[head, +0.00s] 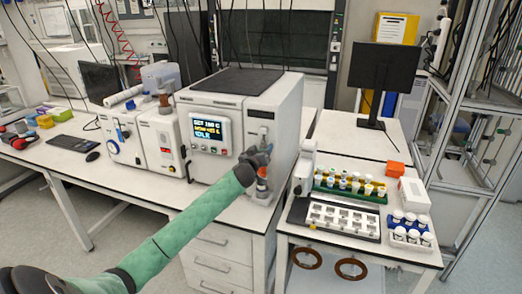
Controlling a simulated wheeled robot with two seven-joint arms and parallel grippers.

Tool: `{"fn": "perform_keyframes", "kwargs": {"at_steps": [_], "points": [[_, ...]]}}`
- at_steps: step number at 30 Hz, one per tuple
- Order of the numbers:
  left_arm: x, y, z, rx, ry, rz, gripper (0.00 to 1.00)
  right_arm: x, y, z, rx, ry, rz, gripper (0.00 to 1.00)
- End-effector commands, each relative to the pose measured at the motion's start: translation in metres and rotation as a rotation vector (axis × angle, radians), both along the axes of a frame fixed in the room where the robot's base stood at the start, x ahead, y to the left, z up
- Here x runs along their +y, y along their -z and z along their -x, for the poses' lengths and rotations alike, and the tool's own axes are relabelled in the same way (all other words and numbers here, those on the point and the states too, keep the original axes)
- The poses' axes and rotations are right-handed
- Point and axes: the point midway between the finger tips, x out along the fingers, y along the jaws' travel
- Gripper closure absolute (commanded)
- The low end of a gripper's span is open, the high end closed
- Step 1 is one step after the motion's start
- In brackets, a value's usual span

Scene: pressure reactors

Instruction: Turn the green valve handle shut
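My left arm in its green sleeve reaches in from the lower left. Its dark gripper (258,156) is at the right part of the front of a white reactor unit (236,168) with a lit display (211,132). The fingers are small and dark here, and I cannot tell whether they are open or shut. I cannot make out a green valve handle; the gripper covers part of the unit's front where one could be hidden. A small orange-red part (262,172) shows just below the gripper. My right gripper is not in view.
Smaller white instruments (160,142) stand to the left of the unit. A lower table on the right holds a vial rack (350,188), a white tray (334,218), an orange box (396,169) and white-capped jars (410,220). A metal frame (455,100) stands at far right.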

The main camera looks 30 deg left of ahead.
Motion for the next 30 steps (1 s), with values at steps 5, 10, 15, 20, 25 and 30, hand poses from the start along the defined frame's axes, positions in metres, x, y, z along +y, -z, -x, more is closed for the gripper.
{"fn": "perform_keyframes", "kwargs": {"at_steps": [5,10,15,20,25,30], "points": [[0.000,0.000,0.000,0.000,-0.001,0.000,0.65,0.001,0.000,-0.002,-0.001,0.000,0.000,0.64],[0.000,0.002,0.000,0.008,-0.001,-0.033,0.65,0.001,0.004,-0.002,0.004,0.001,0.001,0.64],[0.000,0.002,0.000,0.032,-0.001,-0.131,0.65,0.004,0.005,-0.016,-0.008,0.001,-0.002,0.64],[0.000,0.002,0.000,0.055,-0.001,-0.227,0.65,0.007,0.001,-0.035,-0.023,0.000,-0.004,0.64],[0.000,0.000,0.000,0.069,-0.002,-0.285,0.65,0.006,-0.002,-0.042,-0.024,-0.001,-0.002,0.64],[0.000,0.000,0.000,0.071,-0.002,-0.295,0.65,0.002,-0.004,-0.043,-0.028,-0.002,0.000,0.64]]}}
